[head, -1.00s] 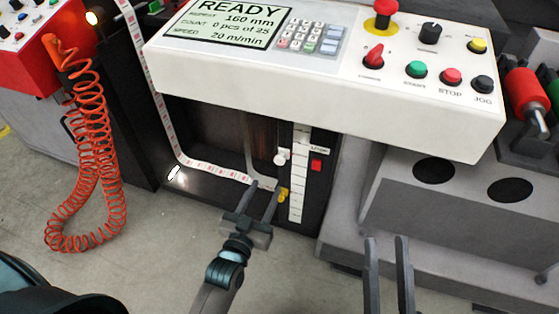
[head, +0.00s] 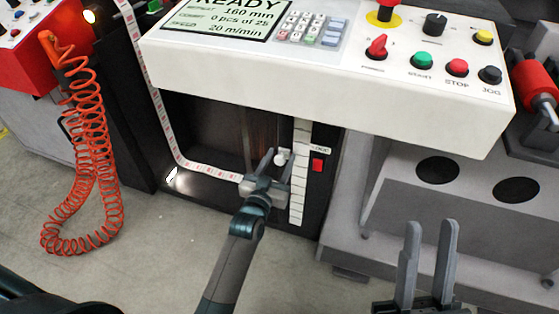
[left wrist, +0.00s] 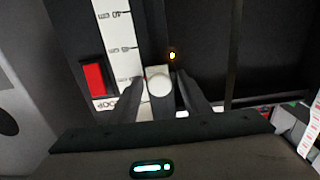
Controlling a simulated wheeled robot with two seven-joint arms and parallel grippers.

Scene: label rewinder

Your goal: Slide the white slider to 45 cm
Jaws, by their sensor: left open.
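The white slider knob (head: 282,157) sits in the dark front panel beside the white vertical scale (head: 297,190). In the left wrist view the knob (left wrist: 159,83) lies between the fingers of my left gripper (left wrist: 166,92), beside the white scale (left wrist: 118,40). The scale carries cm marks, one seeming to read 40, shown upside down. My left gripper (head: 279,158) is open around the knob; finger contact cannot be told. My right gripper (head: 430,226) is open and empty at the lower right, away from the panel.
A red square (head: 317,165) is right of the scale. The white control console (head: 330,90) overhangs the panel. A red-and-white label strip (head: 205,170) runs to the left. A coiled orange hose (head: 85,170) hangs at far left.

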